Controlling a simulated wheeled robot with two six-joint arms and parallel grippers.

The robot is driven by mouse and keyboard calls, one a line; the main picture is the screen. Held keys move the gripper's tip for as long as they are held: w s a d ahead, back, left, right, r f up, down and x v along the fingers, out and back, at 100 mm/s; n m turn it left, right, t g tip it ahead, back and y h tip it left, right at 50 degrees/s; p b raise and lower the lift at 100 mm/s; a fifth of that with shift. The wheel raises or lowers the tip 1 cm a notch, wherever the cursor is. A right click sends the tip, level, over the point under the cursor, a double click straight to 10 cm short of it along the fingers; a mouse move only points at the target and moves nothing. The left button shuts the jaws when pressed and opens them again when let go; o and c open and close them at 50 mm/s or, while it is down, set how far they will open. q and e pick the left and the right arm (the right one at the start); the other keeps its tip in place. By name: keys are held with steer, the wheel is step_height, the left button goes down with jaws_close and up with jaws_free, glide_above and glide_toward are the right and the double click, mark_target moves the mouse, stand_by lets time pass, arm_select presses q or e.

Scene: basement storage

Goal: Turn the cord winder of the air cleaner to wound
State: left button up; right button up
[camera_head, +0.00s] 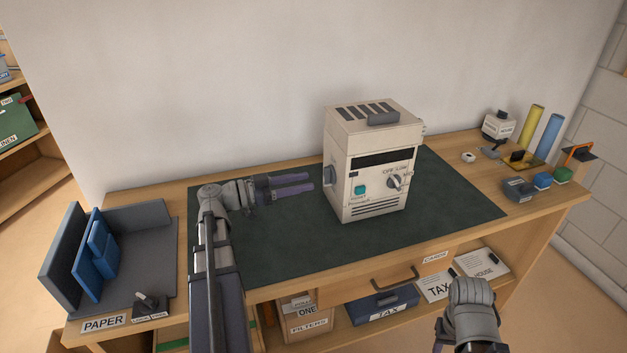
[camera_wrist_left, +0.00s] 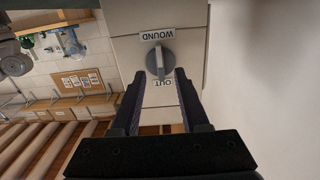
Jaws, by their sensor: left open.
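The air cleaner (camera_head: 372,170), a cream box with a vented top, stands upright on the dark green mat. Its cord winder (camera_head: 328,176) is a grey knob on the left side face. In the left wrist view the cord winder (camera_wrist_left: 160,62) lies between upside-down labels WOUND (camera_wrist_left: 158,35) and OUT (camera_wrist_left: 162,83); its bar runs roughly between them. My left gripper (camera_head: 311,183) points at that side face. Its open fingers (camera_wrist_left: 163,80) lie either side of the knob's lower end in the wrist view; I cannot tell if they touch. Only my right arm shows, fingers hidden.
The mat (camera_head: 270,235) is clear left of the cleaner. A grey paper holder (camera_head: 150,240) with blue folders is at the bench's left. Small items, including yellow and blue cylinders (camera_head: 551,134), stand at the right. A drawer handle (camera_head: 397,277) juts from the front.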

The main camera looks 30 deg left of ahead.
arm_select(q)
steer(key=shift+v, duration=1.5)
